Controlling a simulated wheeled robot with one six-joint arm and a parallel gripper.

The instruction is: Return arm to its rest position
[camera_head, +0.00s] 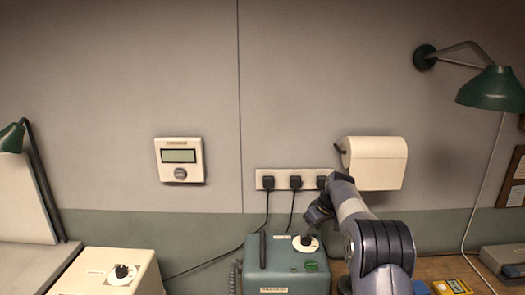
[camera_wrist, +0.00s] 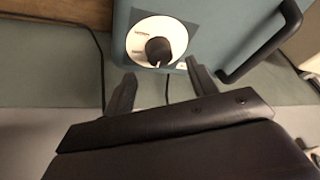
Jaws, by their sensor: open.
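My arm reaches in from the lower right in the head view, and my gripper (camera_head: 312,226) is at the top of a teal box-shaped device (camera_head: 285,266). In the wrist view my gripper (camera_wrist: 160,82) has its two dark fingers apart, with nothing between them. A black knob (camera_wrist: 158,50) on a round white dial (camera_wrist: 140,33) lies just beyond the fingertips. The knob also shows in the head view (camera_head: 306,240), just below the gripper. I cannot tell whether a finger touches the dial. The arm hides part of the counter behind it.
A power strip (camera_head: 286,180) with plugs and a paper roll holder (camera_head: 374,163) are on the wall close to the arm. A green wall lamp (camera_head: 492,90) hangs at upper right. A cream box (camera_head: 108,272) with a knob stands at lower left. Open wall lies above.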

